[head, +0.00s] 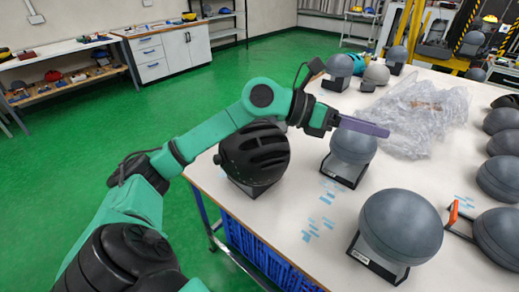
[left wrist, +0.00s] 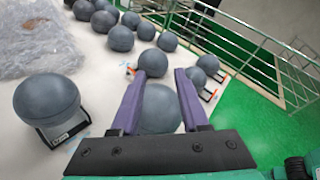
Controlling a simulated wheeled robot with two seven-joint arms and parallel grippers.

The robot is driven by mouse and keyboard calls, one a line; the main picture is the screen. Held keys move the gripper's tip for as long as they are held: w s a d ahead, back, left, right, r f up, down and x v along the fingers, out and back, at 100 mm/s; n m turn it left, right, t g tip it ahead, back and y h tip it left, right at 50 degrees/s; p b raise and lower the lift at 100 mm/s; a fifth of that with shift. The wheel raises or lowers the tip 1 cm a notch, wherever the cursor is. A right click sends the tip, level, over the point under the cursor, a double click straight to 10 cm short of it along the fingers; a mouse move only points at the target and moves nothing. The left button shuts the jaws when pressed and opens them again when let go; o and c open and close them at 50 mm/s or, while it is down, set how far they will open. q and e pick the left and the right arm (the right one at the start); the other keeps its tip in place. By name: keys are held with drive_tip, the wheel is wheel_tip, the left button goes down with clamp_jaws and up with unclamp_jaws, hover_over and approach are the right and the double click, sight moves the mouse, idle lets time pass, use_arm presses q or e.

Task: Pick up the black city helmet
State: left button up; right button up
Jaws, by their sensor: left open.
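The black city helmet (head: 254,154), with long vents, sits on a stand at the near left edge of the white table (head: 290,225) in the head view. I do not see it in the left wrist view. My left gripper (head: 383,130) is to the right of the helmet, over a bare grey headform (head: 353,147). Its purple fingers are open in the left wrist view (left wrist: 160,76), with a grey headform (left wrist: 160,110) showing between them. Whether they touch it I cannot tell. My right gripper is not in view.
Several grey headforms on stands crowd the table, one large one (head: 400,227) at the front and others along the right. Crumpled clear plastic (head: 425,112) lies behind the gripper. A small orange part (head: 453,213) shows at right. Green floor (head: 90,145) is open at left.

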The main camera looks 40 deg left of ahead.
use_arm(q)
drive_tip(key=a+f+m+g+y, duration=0.1)
drive_tip(key=a+f+y, duration=0.3)
drive_tip(key=a, duration=0.5)
drive_tip(key=n+g+y, duration=0.2)
drive_tip(key=g+y, duration=0.1)
drive_tip(key=y, duration=0.6)
approach(261, 133)
drive_tip(key=p+x, duration=0.1)
drive_tip(key=x, duration=0.8)
drive_tip(key=shift+w+a+f+p, duration=0.1)
drive_tip(key=shift+w+f+p, duration=0.15)
drive_tip(key=shift+f+p, duration=0.1)
drive_tip(key=shift+r, duration=0.1)
clamp_jaws()
